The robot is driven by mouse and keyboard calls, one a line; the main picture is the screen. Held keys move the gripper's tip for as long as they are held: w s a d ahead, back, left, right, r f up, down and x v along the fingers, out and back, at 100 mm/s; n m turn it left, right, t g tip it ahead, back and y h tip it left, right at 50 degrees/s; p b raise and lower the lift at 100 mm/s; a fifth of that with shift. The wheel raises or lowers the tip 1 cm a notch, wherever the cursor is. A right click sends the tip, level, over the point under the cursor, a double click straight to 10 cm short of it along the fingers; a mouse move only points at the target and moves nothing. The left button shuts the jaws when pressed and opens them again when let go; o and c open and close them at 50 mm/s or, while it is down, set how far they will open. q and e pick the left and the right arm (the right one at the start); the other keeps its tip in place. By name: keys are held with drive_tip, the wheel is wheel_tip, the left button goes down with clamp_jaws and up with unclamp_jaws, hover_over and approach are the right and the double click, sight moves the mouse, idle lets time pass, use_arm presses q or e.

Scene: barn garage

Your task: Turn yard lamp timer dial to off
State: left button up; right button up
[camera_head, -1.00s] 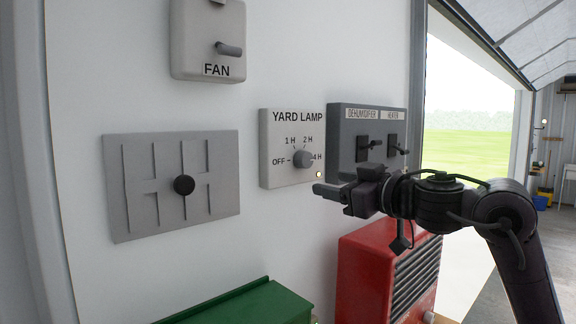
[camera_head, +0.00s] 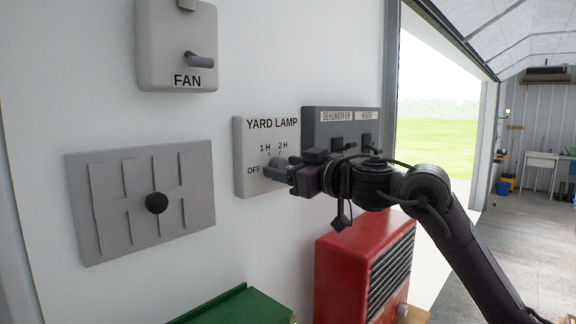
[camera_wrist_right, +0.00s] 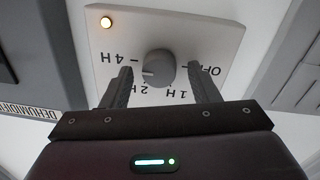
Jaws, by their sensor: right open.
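The yard lamp timer (camera_head: 243,137) is a pale wall box marked OFF, 1H, 2H and 4H. Its round grey dial (camera_wrist_right: 158,67) shows in the right wrist view, upside down, with a small light mark on its side toward 4H. The dial is mostly hidden behind the gripper in the head view. My right gripper (camera_head: 276,169) is open at the box. In the right wrist view its fingers (camera_wrist_right: 163,80) stand apart on either side of the dial, with gaps visible. My left gripper is not in view.
The dark dehumidifier and heater switch box (camera_head: 313,124) is close on the right. A fan switch (camera_head: 176,50) is above left, and a grey lever plate (camera_head: 110,235) is left. A red heater (camera_head: 340,262) and green box (camera_head: 240,305) are below.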

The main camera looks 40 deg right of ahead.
drive_tip(key=c, duration=1)
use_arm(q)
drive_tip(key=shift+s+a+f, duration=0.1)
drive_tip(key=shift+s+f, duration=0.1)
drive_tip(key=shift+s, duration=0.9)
use_arm(e)
drive_tip(key=n+b, duration=0.2)
drive_tip(key=n, duration=0.1)
drive_tip(key=shift+f+b, duration=0.15)
drive_tip(key=shift+b, duration=0.15)
use_arm(q)
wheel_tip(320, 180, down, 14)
drive_tip(key=b, duration=1.1)
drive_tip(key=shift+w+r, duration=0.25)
use_arm(e)
drive_tip(key=n, duration=1.1)
drive_tip(key=n+y, duration=0.1)
drive_tip(key=n, duration=1)
drive_tip(key=n+y, duration=0.1)
drive_tip(key=n, duration=1.1)
drive_tip(key=shift+w+d+f, duration=0.1)
drive_tip(key=shift+d+f, duration=0.05)
drive_tip(key=shift+f, duration=0.15)
